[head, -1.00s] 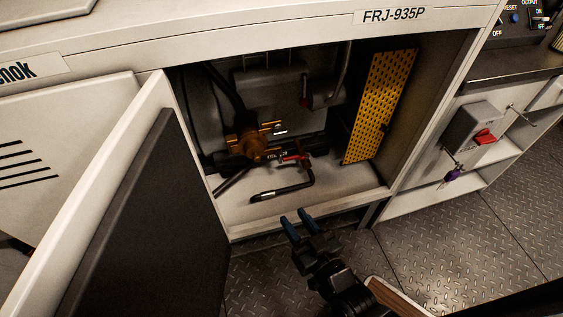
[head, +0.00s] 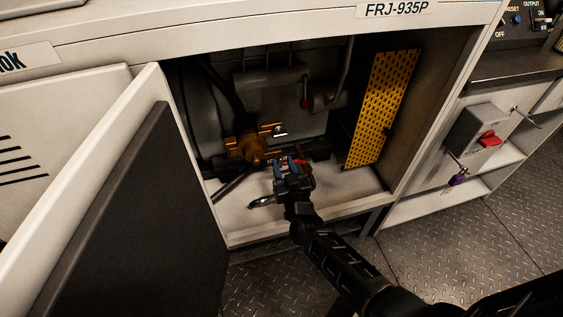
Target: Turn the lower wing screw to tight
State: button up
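A brass-orange fitting (head: 247,148) sits inside the open cabinet, left of centre. Orange wing-like parts (head: 266,129) stick out at its upper right. I cannot clearly tell which part is the lower wing screw; the area below and right of the fitting is partly behind my gripper. My gripper (head: 288,164) is inside the cabinet, just right of and below the fitting. Its two blue fingers are apart. I cannot tell whether the fingers touch anything.
The cabinet door (head: 130,215) stands open on the left. A yellow perforated panel (head: 382,108) is on the right inside. A dark horizontal pipe runs behind my gripper. The cabinet's front sill (head: 255,236) lies below my arm. A red-handled switch box (head: 478,135) is outside, right.

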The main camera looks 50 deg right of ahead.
jog(key=shift+x, duration=1)
grip_shut()
